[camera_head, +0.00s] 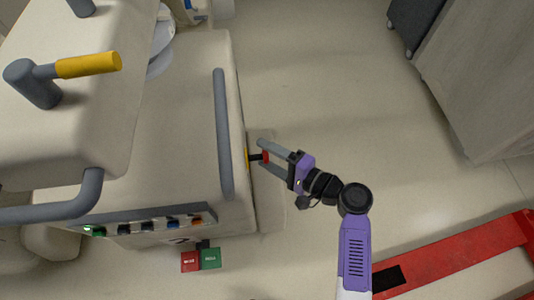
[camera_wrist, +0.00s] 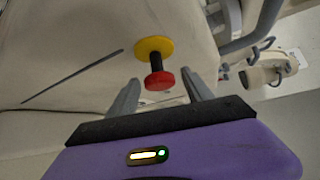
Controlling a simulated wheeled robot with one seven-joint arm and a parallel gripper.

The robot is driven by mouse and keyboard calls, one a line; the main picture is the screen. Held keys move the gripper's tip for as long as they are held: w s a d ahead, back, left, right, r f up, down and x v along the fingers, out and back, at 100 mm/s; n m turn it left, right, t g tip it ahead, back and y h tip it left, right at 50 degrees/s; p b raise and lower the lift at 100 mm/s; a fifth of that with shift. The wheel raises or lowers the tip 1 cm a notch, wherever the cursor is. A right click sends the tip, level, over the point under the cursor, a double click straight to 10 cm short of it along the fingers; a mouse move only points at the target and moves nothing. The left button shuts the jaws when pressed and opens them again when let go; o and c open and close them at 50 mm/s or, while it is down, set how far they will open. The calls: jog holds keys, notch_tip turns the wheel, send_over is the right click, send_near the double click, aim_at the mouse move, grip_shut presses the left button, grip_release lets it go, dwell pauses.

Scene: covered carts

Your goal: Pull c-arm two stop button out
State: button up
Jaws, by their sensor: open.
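The stop button has a red cap on a black stem over a yellow disc. In the wrist view the red cap (camera_wrist: 160,83) sits between the fingertips of my gripper (camera_wrist: 160,90), with space on both sides. In the head view the stop button (camera_head: 265,157) sticks out from the right side of the cream c-arm cart (camera_head: 180,130), between the grey fingers of my gripper (camera_head: 266,163). My gripper is open, and I see no finger touching the cap. In the head view the button is small, so fine contact is hard to tell.
A grey handle bar (camera_head: 222,130) runs along the cart's edge near my gripper. A yellow-gripped lever (camera_head: 88,65) stands on top. A red floor frame (camera_head: 460,255) lies at lower right, and a grey cabinet (camera_head: 480,80) stands at upper right. The floor between is clear.

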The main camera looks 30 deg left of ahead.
jog(key=shift+d, duration=0.1)
jog(key=v, duration=0.7)
jog(key=shift+d, duration=0.3)
